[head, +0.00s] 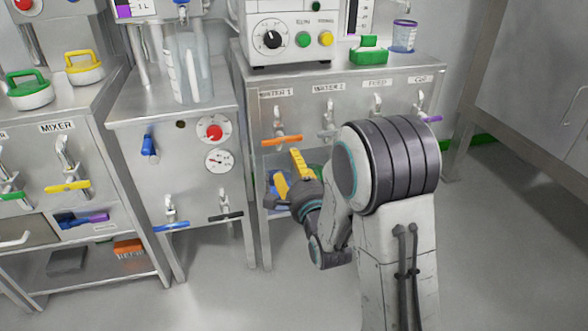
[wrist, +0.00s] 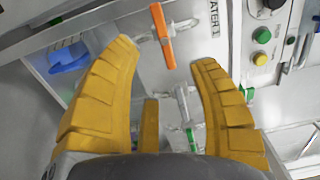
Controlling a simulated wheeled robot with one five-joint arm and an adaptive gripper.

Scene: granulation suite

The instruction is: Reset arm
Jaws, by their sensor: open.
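My arm reaches forward in the head view, with its wrist low in front of the right-hand cabinet (head: 250,130). My gripper (head: 288,172) shows there as yellow fingers, partly hidden by my own arm. In the wrist view, the two yellow fingers of my gripper (wrist: 172,62) are spread wide and hold nothing. A valve with an orange handle (wrist: 162,36) shows between and beyond the fingertips. The same orange handle (head: 282,141) shows in the head view under a water label, just above my gripper.
More valves line the cabinet, including one with a purple handle (head: 431,119). A middle cabinet holds a clear jug (head: 190,70) and gauges. The mixer cabinet (head: 60,150) stands at left. Floor (head: 220,300) is clear in front.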

